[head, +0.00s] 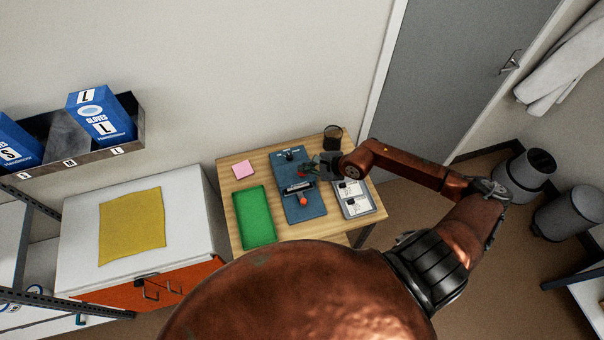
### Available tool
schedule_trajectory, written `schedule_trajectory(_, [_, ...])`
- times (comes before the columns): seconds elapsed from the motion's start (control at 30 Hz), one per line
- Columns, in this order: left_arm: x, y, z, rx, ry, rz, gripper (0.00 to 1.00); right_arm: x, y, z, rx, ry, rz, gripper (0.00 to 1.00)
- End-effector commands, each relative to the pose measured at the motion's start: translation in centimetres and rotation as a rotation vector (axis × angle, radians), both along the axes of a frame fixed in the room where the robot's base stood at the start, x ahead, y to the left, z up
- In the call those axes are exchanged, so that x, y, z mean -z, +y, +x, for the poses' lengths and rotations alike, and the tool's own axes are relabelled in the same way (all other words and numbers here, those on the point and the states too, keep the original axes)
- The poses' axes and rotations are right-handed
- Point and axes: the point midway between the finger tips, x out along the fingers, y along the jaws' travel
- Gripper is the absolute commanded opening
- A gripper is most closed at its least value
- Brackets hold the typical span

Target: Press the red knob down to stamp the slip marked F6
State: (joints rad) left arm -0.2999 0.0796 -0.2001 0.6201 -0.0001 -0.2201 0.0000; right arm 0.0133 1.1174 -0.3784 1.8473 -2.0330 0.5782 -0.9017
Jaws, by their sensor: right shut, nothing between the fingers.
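A blue board (308,210) lies in the middle of the small wooden table, with a dark stamping device (298,188) on it. A red knob (303,201) shows at the front of this device. My right gripper (311,167) is shut and empty, above the back right part of the board, behind and to the right of the knob and apart from it. A grey tray (368,211) at the right holds white slips (354,207) with dark marks too small to read, so I cannot tell which is F6. My left gripper is out of view.
A green tray (254,217) lies left of the board, with a pink note pad (243,170) behind it. A dark round cup (333,136) stands at the table's back right. A white cabinet with a yellow cloth (132,226) stands to the left.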

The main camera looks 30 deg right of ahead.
Motion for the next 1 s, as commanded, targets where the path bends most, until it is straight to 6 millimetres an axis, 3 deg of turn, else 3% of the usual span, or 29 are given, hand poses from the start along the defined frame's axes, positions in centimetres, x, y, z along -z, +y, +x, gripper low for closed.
schedule_trajectory(0.17, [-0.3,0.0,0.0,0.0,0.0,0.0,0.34,-0.4,0.0,0.0,0.0,-0.001,-0.001,0.0])
schedule_trajectory(0.73, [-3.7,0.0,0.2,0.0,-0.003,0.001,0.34,-5.7,0.0,0.0,0.0,-0.001,0.001,0.0])
schedule_trajectory(1.0, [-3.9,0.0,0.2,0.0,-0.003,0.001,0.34,-6.0,0.0,0.0,0.001,-0.001,0.0,0.0])
